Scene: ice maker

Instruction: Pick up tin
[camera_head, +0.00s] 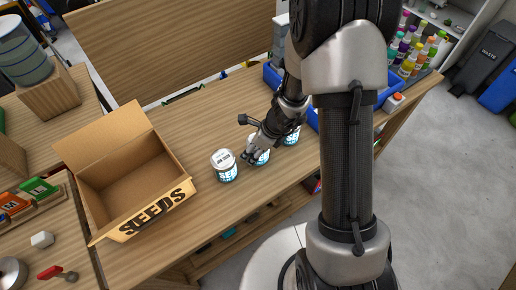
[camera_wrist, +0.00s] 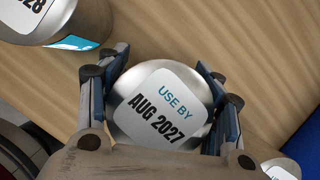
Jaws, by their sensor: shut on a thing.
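Several silver-lidded tins with white and teal labels stand in a row on the wooden table. The middle tin (camera_head: 260,157) is between the fingers of my gripper (camera_head: 254,150). In the wrist view, my gripper (camera_wrist: 164,112) is shut on this tin (camera_wrist: 160,104), with a finger pad against each side; its lid reads "USE BY AUG 2027". The left tin (camera_head: 224,165) stands apart from it, and part of it shows in the wrist view (camera_wrist: 60,20). The right tin (camera_head: 291,137) is partly hidden behind my arm; its edge shows at the wrist view's lower right (camera_wrist: 283,169).
An open, empty cardboard box (camera_head: 130,180) marked "SEEDS" stands left of the tins. A blue bin (camera_head: 272,77) and several colourful bottles (camera_head: 408,56) are at the back right.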

